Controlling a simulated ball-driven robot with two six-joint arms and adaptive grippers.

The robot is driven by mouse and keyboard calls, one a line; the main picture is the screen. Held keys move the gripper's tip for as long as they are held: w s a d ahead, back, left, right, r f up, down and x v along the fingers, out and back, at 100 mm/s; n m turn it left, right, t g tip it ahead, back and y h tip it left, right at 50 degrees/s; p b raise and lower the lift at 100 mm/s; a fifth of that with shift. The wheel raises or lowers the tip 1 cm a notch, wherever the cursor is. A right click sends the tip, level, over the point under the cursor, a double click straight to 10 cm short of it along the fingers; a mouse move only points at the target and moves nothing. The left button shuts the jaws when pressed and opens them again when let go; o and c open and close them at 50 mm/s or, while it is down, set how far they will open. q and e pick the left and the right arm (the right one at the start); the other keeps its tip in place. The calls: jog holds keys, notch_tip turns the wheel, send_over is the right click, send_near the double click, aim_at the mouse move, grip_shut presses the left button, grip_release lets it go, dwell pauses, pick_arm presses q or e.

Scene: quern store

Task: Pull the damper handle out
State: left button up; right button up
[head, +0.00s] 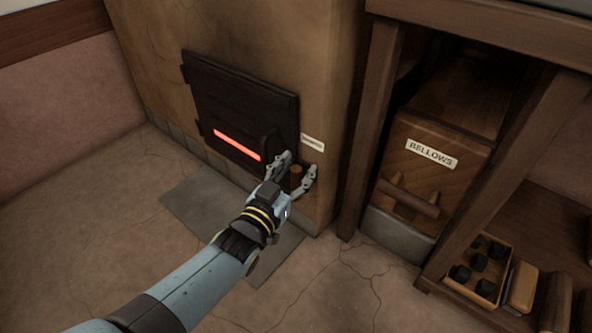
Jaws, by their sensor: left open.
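The damper handle (296,174) is a small brown knob on the stove's front, low and right of the black stove door, below a small white label (313,142) too small to read. My left gripper (299,165) is open, with one finger on each side of the knob. I cannot tell whether the fingers touch it. The gripper hides part of the stove face around the knob. My right gripper is not in view.
The black stove door (240,105) has a glowing red slot (237,145). To the right, a wooden bellows box (435,165) with a bar handle sits under a bench. A tray of dark lumps (480,265) sits on the lower shelf. Cracked floor is clear at front.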

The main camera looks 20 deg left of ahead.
pick_arm(q)
grip_shut()
